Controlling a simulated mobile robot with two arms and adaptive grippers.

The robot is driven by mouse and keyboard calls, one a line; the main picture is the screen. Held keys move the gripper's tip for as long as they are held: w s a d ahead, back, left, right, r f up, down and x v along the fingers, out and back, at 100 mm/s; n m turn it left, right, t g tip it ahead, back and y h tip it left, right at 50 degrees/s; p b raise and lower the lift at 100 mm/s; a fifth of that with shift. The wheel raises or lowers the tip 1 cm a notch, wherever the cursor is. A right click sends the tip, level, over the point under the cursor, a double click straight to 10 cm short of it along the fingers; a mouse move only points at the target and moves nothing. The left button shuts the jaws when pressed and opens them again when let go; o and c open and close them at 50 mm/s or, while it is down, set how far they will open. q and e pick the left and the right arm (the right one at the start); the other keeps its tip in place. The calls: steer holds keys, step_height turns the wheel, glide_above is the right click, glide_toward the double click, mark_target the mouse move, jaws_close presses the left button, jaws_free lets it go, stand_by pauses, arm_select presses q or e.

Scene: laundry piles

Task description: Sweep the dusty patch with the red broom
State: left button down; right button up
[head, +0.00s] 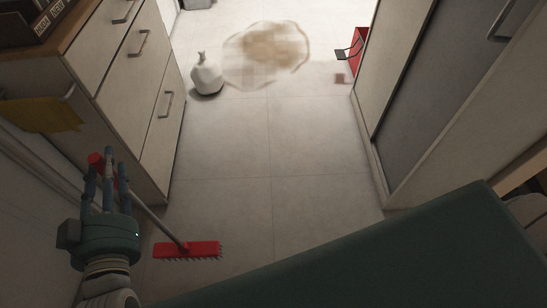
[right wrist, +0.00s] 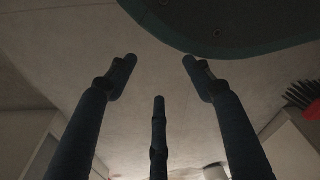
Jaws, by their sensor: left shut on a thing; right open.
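The dusty patch (head: 265,50) is a brownish smear on the tiled floor at the far end of the passage. The red broom (head: 187,250) has its head low at centre-left, near my body, with its grey handle slanting up left to a red end. My left gripper (head: 106,160) is shut on the broom's handle near that upper end; the fingers partly hide the grip. The broom head is well short of the patch. My right gripper (right wrist: 158,78) is open with nothing between its three fingers.
A white tied bag (head: 207,78) stands just left of the patch. A red object with a dark handle (head: 357,50) is at the right cabinet's far edge. Drawers (head: 150,100) line the left, a tall cabinet (head: 430,90) the right. The tiled floor between is clear.

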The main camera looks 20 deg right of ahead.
mark_target(99, 160)
arm_select(q)
step_height(99, 160, up, 2)
steer(key=shift+p, duration=0.95)
steer(key=shift+r, duration=0.15)
step_height(99, 160, up, 4)
steer(key=p, duration=0.4)
steer(key=shift+f, duration=0.25)
arm_select(e)
steer(key=s+d+f+g, duration=0.1)
steer(key=s+f, duration=0.1)
steer(key=s, duration=0.5)
steer(key=s+d+f, duration=0.2)
steer(key=s, duration=0.6)
arm_select(q)
step_height(99, 160, up, 11)
steer(key=p, duration=1.2)
steer(key=shift+f, duration=0.2)
arm_select(e)
step_height(99, 160, up, 12)
steer(key=w, duration=0.1)
steer(key=shift+w+a+r, duration=0.15)
steer(key=shift+a+r, duration=0.1)
steer(key=shift+a, duration=0.05)
